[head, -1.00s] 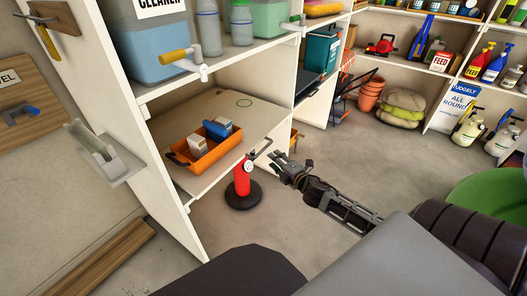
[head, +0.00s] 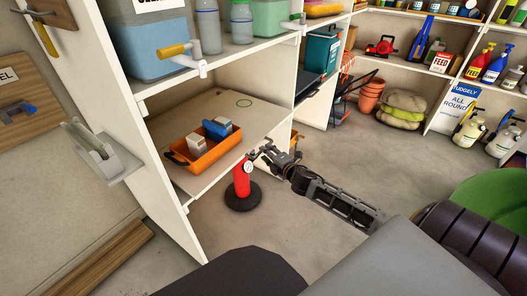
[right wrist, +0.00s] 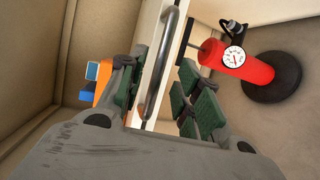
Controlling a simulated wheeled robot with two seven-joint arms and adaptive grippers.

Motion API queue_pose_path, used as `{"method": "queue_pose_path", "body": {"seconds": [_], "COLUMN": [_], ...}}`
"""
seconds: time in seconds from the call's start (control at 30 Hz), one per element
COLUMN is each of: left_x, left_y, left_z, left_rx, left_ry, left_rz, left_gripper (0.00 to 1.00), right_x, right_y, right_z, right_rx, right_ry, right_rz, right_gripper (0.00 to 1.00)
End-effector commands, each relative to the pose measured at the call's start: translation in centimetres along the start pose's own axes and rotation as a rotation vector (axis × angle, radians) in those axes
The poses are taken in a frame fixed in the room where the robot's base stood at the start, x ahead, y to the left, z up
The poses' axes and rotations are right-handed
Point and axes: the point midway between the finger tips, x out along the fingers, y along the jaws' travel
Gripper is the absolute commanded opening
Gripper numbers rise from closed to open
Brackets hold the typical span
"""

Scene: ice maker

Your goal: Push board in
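The board (head: 180,127) is a beige-topped shelf panel in the lower bay of the white shelving, with an orange tray on it. Its pale front edge and a grey metal bar handle (right wrist: 168,60) show in the right wrist view. My right gripper (head: 262,151) is at the board's front right end. In the right wrist view its green-padded fingers (right wrist: 158,72) are apart, with the board's edge and the handle between them. I cannot tell whether the fingers touch either. My left gripper is not in view.
The orange tray (head: 200,158) holds a blue item and pale items near the board's front. A red cylinder with a gauge (head: 242,178) stands on a black base below the board's edge. Bottles and a tap sit on the shelf above. Open floor lies to the right.

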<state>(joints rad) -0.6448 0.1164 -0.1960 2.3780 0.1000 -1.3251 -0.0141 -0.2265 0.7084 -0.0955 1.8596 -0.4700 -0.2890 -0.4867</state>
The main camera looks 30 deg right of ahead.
Motion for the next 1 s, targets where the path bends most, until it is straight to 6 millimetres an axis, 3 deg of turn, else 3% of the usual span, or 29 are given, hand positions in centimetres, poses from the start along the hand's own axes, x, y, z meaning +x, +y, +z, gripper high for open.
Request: {"method": "queue_pose_path", "body": {"seconds": [0.5,1.0], "left_x": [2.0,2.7], "left_y": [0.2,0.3], "left_z": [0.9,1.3], "left_rx": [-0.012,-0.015], "left_ry": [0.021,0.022], "left_rz": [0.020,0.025], "left_gripper": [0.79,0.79], "right_x": [3.1,3.8], "right_y": [0.1,0.0], "right_z": [0.0,0.0], "right_rx": [-0.001,-0.001], "right_ry": [0.000,0.000], "right_rz": [0.001,0.000], "right_gripper": [0.34,0.34]}}
